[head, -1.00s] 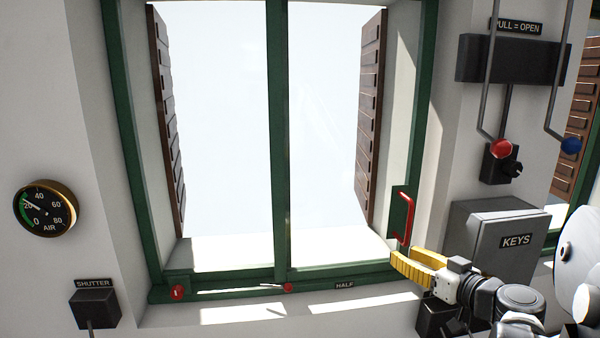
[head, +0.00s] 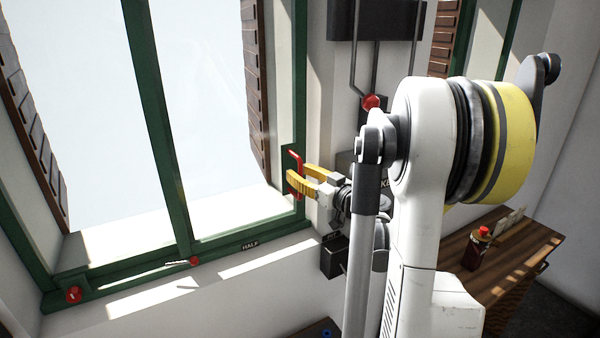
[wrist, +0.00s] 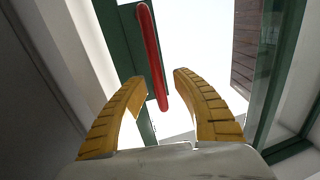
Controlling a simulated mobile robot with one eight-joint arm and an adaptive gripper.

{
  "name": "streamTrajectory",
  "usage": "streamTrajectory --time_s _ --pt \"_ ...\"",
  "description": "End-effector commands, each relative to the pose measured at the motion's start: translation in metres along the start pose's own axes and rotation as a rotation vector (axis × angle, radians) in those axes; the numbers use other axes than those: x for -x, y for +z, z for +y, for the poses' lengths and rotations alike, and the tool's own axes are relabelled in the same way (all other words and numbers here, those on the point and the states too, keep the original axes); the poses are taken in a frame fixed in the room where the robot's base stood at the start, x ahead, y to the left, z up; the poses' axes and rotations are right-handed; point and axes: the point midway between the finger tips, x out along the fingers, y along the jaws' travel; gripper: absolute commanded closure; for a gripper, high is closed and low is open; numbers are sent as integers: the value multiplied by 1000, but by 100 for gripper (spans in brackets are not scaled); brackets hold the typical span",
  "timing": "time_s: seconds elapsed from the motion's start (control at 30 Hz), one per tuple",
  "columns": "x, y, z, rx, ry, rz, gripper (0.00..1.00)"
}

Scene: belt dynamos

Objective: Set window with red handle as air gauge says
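The window's red handle (head: 294,160) is an upright bar on the green sash (head: 160,120), at its right side. My gripper (head: 297,177) is at the handle, with yellow fingers spread. In the wrist view the fingers of my gripper (wrist: 160,80) are open, and the lower end of the red handle (wrist: 151,50) lies between the fingertips. No firm grip on it shows. A HALF label (head: 250,246) is on the sill's front, right of a red knob (head: 194,261) with a thin rod. The air gauge is outside the current views.
A red-knobbed lever (head: 371,102) hangs from a dark box (head: 375,18) right of the window. My arm hides part of the key box. A wooden table (head: 505,260) with a red-capped bottle (head: 477,250) stands at the right. A dark box (head: 334,256) sits below the gripper.

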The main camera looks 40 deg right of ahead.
Motion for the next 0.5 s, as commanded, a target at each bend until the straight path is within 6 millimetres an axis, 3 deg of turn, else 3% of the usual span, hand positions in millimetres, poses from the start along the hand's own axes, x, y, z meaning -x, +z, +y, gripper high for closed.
streamTrajectory --time_s 0.23,0.33,0.37,0.5 --pt "-1 0 0 0 0 0 66" --pt "-1 0 0 0 0 0 95" --pt "-1 0 0 0 0 0 100" --pt "-1 0 0 0 0 0 100"
